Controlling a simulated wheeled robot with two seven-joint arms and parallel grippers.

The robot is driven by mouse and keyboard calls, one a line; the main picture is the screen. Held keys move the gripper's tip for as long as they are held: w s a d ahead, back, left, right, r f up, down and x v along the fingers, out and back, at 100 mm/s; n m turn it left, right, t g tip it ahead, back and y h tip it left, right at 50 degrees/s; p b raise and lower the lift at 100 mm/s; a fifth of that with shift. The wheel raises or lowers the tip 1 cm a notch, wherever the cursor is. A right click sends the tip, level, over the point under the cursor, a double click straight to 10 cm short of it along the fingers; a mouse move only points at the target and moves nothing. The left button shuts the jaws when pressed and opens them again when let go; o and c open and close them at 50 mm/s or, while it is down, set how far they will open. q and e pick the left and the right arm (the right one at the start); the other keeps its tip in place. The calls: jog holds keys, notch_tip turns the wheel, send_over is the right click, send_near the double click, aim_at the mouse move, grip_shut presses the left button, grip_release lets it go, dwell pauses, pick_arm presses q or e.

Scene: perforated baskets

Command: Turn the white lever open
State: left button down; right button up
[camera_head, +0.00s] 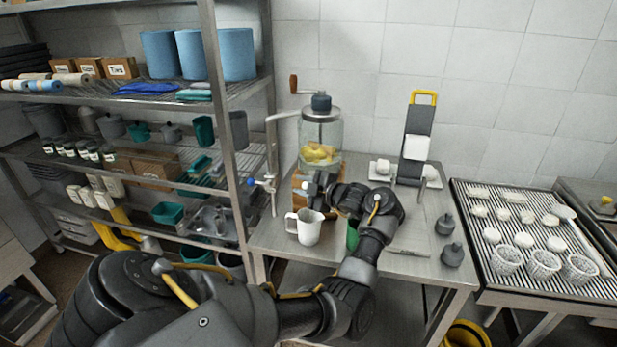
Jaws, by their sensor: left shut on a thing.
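A glass dispenser (320,135) with yellow fruit inside stands on a wooden stand at the back left of the steel table. My left arm bends across the table. Its left gripper (318,190) is at the front of the dispenser, just below the glass. It is shut on what appears to be the white lever (310,188), which is small and mostly hidden by the fingers. I cannot tell the lever's angle. A white jug (307,229) stands upright just in front of and below the gripper. My right gripper is not in view.
A pipe with a blue-handled valve (268,183) rises left of the dispenser. A tall grey stand with a yellow handle (417,140) is behind my arm. Dark weights (452,255) sit at the table's right. A ribbed rack (545,270) holds white pieces and baskets. A loaded shelf (228,100) bounds the left.

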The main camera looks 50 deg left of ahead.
pick_arm(q)
jog(key=shift+f, duration=0.1)
jog(key=c, duration=1.4)
grip_release()
jog(key=shift+o, duration=1.4)
jog(key=shift+w+a+f, duration=0.1)
jog(key=shift+w, duration=0.1)
jog(key=shift+d, duration=0.2)
jog(key=shift+d+b, duration=0.3)
jog(key=shift+d, duration=0.1)
jog(key=b+v, duration=0.3)
jog(key=v, duration=0.6)
jog(key=shift+d+r, duration=0.3)
